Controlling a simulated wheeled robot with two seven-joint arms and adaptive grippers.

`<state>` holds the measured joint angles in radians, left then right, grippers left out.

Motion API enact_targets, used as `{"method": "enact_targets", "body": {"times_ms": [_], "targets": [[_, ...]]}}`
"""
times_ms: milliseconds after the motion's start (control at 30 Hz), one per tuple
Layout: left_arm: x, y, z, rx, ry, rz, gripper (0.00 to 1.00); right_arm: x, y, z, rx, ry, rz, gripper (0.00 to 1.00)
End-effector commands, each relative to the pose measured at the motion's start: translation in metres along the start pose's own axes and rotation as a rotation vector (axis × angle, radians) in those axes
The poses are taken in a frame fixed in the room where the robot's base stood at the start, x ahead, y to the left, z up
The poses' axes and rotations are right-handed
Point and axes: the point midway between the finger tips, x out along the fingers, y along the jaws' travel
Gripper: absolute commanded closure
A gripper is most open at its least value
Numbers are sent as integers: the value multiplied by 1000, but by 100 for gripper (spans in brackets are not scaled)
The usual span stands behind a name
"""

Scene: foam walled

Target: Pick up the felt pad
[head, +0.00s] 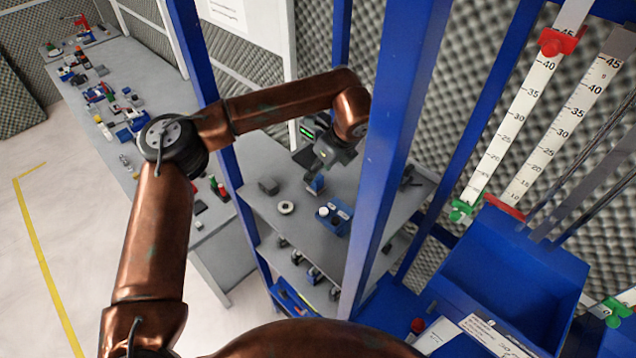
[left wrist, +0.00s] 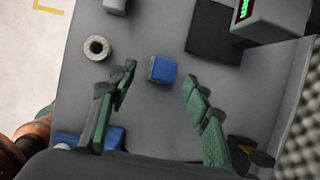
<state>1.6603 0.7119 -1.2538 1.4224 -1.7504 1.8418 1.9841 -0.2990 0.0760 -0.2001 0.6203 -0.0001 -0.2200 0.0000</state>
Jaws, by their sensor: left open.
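A small blue-topped block (left wrist: 162,70) with greyish sides is on the grey shelf, and it also shows in the head view (head: 315,186). It looks like the felt pad, though its material is too small to tell. My left gripper (left wrist: 158,76) is open and empty, with its green fingers apart on either side of the block in the left wrist view. In the head view my left gripper (head: 322,168) is just above the block. Whether the fingertips are at its height I cannot tell. My right gripper is in neither view.
A pale ring (left wrist: 97,47) lies left of the block. A flat dark square (left wrist: 215,35) lies beside a box with a green display (left wrist: 270,15). A blue post (head: 385,160) rises close by.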

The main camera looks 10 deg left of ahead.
Motion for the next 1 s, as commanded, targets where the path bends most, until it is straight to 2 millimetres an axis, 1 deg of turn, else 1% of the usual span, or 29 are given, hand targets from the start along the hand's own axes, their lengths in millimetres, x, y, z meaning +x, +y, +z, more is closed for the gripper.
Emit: {"method": "enact_targets", "body": {"times_ms": [133,267,400,500,700,1000], "targets": [[14,-2,0,2,2,3,55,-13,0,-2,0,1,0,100],[32,-6,-1,2,3,4,55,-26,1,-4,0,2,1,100],[50,-6,-1,2,2,1,55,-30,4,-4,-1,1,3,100],[54,-6,-2,2,3,-1,55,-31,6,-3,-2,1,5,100],[55,-6,-2,2,3,-1,56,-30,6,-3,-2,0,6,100],[55,-6,-2,2,3,-1,76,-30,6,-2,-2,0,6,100]]}}
